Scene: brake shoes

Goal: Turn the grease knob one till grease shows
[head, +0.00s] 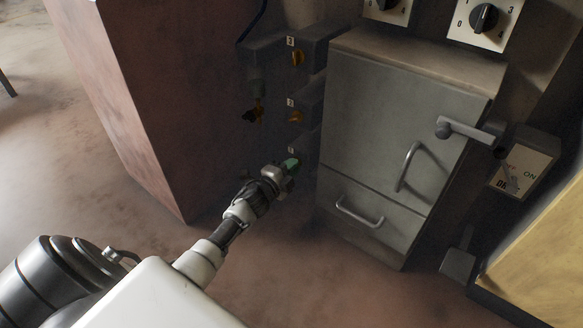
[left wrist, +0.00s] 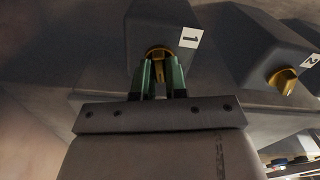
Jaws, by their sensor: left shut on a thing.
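In the left wrist view a yellow knob (left wrist: 158,66) sits on a grey housing (left wrist: 135,22) beside a white label marked 1 (left wrist: 191,38). My left gripper (left wrist: 161,75) has its green fingers on both sides of this knob and is shut on it. In the head view my left gripper (head: 290,165) reaches the lowest housing of a column and hides its knob. No grease can be made out around the knob. My right gripper is not in view.
Two more yellow knobs, an upper one (head: 297,58) and a middle one (head: 296,117), sit above on similar housings. A grey cabinet (head: 385,130) with handles stands right of the gripper. A reddish block (head: 150,100) stands left. A lever (head: 465,130) sticks out at the right.

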